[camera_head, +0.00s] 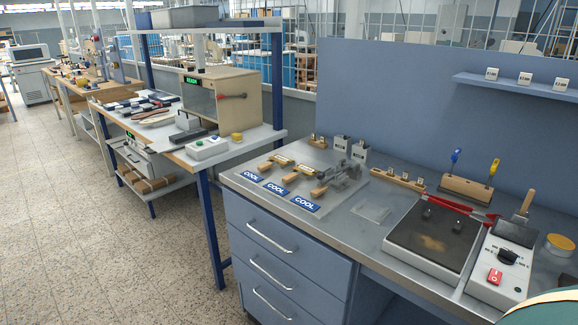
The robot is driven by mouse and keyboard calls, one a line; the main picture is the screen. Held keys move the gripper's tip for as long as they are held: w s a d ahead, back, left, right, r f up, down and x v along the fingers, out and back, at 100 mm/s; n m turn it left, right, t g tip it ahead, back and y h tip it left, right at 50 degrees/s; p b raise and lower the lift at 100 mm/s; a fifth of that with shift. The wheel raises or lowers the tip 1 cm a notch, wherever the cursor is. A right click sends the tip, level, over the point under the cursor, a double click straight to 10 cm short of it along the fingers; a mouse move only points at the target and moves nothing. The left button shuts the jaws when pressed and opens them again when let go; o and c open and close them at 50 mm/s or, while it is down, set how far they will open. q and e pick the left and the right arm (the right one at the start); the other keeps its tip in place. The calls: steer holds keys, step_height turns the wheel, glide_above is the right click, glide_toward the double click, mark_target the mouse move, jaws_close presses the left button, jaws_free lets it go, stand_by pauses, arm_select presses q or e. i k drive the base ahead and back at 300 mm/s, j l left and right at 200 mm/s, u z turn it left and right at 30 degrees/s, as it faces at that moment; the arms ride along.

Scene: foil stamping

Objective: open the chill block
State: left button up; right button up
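I cannot tell for sure which thing is the chill block. Three blue COOL labels (276,188) lie along the front left of the grey bench (345,220). Behind them, several wooden-handled brass tools (291,177) lie on a pale pad. A cluster of grey metal parts (343,176) sits at the pad's right end; its details are too small to make out. Two small grey blocks (342,143) stand upright behind it. Neither gripper shows in the view.
A dark-topped plate unit (433,238) and a white control box (503,262) with a red switch stand at the right. A red-handled tool (447,202) lies behind the plate. A second bench (252,143) with a box-shaped oven (219,97) is at the left. The floor there is clear.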

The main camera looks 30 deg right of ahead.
mark_target(337, 178)
steer(key=z, duration=1.2)
